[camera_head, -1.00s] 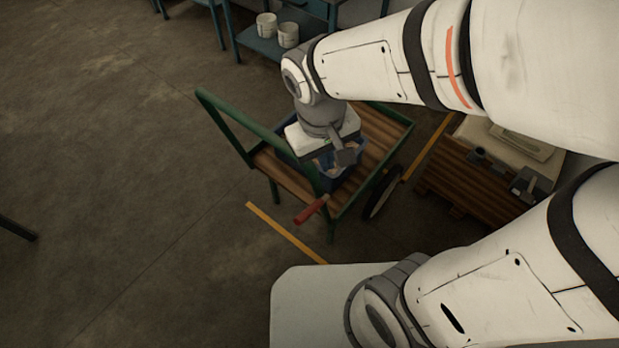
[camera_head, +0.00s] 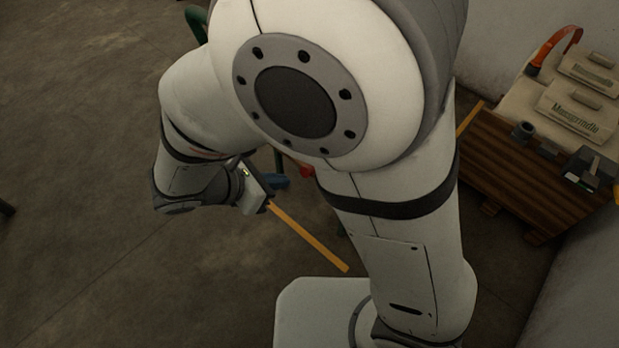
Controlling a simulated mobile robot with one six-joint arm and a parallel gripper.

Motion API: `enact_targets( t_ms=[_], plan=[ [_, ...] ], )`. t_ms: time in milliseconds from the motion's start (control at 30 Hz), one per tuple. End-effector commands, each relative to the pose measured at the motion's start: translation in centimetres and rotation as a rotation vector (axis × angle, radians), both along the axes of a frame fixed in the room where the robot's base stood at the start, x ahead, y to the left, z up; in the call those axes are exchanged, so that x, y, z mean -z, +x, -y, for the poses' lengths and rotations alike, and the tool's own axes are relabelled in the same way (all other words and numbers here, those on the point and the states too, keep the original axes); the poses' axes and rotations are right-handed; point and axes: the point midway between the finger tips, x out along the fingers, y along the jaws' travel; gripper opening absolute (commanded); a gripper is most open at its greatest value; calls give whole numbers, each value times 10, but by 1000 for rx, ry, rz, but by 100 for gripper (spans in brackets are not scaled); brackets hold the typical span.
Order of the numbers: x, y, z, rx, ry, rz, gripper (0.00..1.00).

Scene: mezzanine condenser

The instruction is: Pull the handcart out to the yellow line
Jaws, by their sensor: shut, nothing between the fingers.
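The handcart is mostly hidden behind my arm. A green piece of tube (camera_head: 196,20) at the top left is probably its push handle, but I cannot be sure. A bit of red (camera_head: 306,171) beside my arm is probably its red grip. The yellow line (camera_head: 308,237) runs diagonally across the floor, left of my lower arm. My gripper (camera_head: 265,187) is low on the left, near the line's upper left end, and is shut and empty. Its fingertips are hard to make out against a small blue patch. I cannot tell whether it touches the cart.
A wooden pallet (camera_head: 520,175) at the right carries pale boxes (camera_head: 570,108), a dark tool (camera_head: 592,168) and an orange curved handle (camera_head: 556,48). A pale wall stands behind and to the right of it.

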Motion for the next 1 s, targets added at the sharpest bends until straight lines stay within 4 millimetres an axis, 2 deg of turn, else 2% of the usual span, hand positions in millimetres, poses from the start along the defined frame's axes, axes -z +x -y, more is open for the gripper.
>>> enact_targets(
  t_ms=[167, 500, 733, 1000],
  plan=[
    [17, 10, 15, -2, -4, -2, 0],
    [64, 44, 59, 0, -2, -3, 0],
    [54, 63, 82, -4, 1, 0, 0],
    [51, 68, 89, -6, 0, -2, 0]
  ],
)
